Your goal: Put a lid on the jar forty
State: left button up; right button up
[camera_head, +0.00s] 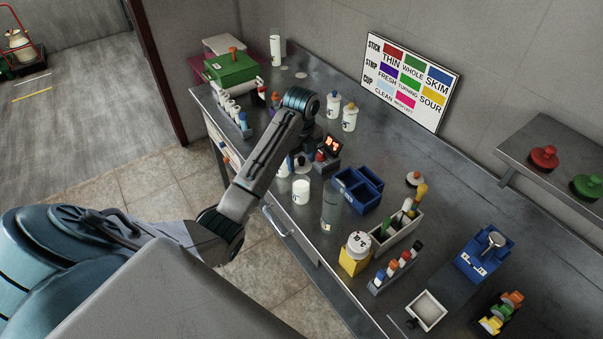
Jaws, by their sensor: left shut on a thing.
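My left arm reaches over the steel bench, and my left gripper (300,160) points down near the middle of it. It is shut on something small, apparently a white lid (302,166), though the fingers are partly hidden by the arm. An open-looking white jar (301,191) stands just in front of and below the gripper. I cannot read which jar is marked forty. My right gripper is not in view.
A device with a red display (331,145) stands right of the gripper. A blue divided box (358,190), a clear cylinder (331,208), a yellow stand (353,260) and a bottle rack (398,238) crowd the right. A loose knobbed lid (415,179) lies behind them.

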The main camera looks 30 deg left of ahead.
aim_at(301, 166)
pick_arm(q)
jog(key=shift+w+a+f, duration=0.3)
jog(key=shift+w+a, duration=0.05)
jog(key=shift+s+d+f, duration=0.15)
jog(key=shift+d, duration=0.05)
jog(key=shift+f, duration=0.5)
jog(key=shift+a+f, duration=0.1)
jog(key=shift+f, duration=0.75)
jog(key=shift+f+b, duration=0.5)
jog(key=shift+f, duration=1.15)
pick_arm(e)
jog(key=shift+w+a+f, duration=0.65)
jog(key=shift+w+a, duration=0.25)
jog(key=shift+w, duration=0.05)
